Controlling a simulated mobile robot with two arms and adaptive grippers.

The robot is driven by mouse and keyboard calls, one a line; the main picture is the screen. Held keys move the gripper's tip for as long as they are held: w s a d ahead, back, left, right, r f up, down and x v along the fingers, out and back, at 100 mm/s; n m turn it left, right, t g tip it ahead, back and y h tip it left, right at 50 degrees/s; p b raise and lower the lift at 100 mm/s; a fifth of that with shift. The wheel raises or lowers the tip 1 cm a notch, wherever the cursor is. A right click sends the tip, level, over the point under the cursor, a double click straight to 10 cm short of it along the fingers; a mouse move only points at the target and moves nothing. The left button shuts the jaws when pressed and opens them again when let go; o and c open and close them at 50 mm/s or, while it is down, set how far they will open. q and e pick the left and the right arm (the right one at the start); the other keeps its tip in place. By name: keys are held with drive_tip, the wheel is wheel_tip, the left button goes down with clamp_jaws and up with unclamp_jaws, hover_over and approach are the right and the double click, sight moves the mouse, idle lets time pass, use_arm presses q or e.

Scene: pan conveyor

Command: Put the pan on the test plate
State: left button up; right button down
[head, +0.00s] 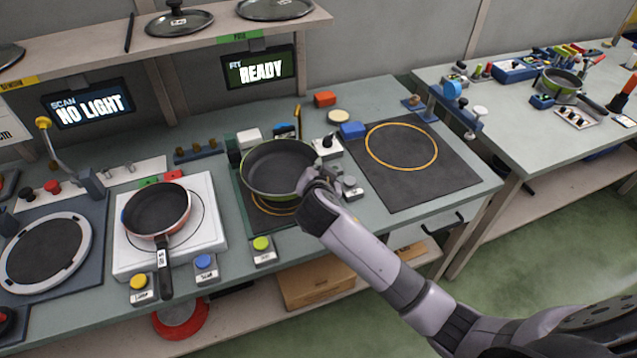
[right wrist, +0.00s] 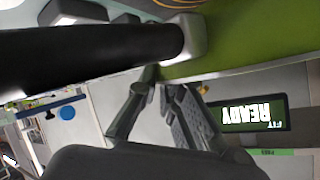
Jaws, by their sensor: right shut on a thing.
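A green-sided dark pan (head: 278,166) is in the middle of the bench in the head view. My right gripper (head: 318,180) is at the pan's right side, shut on the pan near its handle. The right wrist view shows the black handle (right wrist: 90,55) and the green pan wall (right wrist: 245,35) close to the fingers. The pan appears raised over a dark plate with an orange ring (head: 263,208), below the FIT screen (head: 259,69) that reads READY; the pan hides much of this plate. My left gripper is not in view.
A red pan (head: 157,212) stands on a white square plate at left. A dark mat (head: 440,178) with an orange circle lies empty at right. A button box (head: 262,250) stands at the front.

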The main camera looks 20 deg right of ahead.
drive_tip(key=shift+f, duration=2.2)
drive_tip(key=c, duration=1.8)
unclamp_jaws()
drive_tip(key=shift+o, duration=0.2)
drive_tip(key=b+v, duration=0.1)
drive_tip(key=v, duration=1.1)
drive_tip(key=shift+s+f, duration=0.1)
drive_tip(key=shift+f, duration=0.05)
